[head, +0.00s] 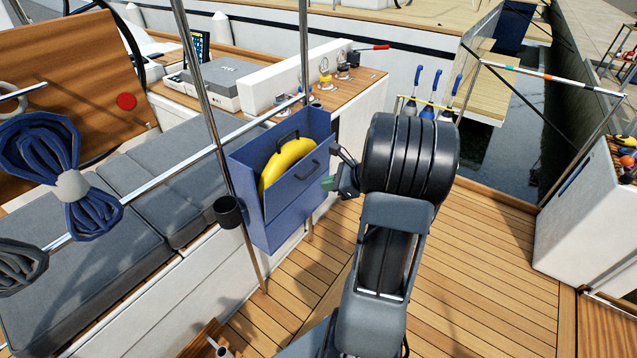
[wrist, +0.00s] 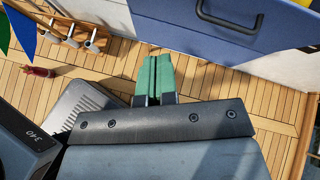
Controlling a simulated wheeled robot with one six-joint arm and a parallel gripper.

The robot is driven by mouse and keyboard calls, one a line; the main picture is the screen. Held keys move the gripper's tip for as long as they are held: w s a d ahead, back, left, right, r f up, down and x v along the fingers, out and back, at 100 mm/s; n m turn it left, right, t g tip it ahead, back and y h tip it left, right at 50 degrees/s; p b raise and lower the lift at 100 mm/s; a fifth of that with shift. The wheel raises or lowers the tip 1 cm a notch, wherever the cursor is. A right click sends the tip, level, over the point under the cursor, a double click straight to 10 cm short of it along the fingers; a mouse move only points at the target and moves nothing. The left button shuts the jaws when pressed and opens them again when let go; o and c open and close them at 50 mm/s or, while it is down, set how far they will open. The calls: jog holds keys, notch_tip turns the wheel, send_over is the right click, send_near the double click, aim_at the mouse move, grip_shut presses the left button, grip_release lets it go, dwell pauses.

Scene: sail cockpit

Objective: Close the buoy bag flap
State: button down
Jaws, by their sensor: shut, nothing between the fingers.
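The blue buoy bag (head: 283,226) hangs on the rail in the middle of the head view. It is open at the top, and a yellow buoy (head: 290,160) shows inside. A blue panel with a dark handle (head: 308,172), apparently the flap, is on its front side below the buoy. The panel and its handle also show at the top right of the wrist view (wrist: 262,38). My gripper (head: 328,183) is just right of the bag. Its green fingertips (wrist: 155,58) are together and empty, apart from the handle in the wrist view. Any contact with the bag cannot be told.
A dark cup (head: 228,211) hangs left of the bag. Steel posts and a rail (head: 190,158) run beside it. The teak deck (head: 490,270) is clear at right.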

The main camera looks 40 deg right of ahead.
jog(key=d+f+m+t+h, duration=0.25)
jog(key=d+f+m, duration=0.2)
jog(key=d, duration=0.35)
jog(key=w+a+f+m, duration=0.1)
jog(key=w+a, duration=0.3)
jog(key=w, duration=0.7)
jog(key=shift+f+y+b, duration=0.35)
jog(key=shift+f, duration=0.2)
jog(key=shift+d, duration=0.1)
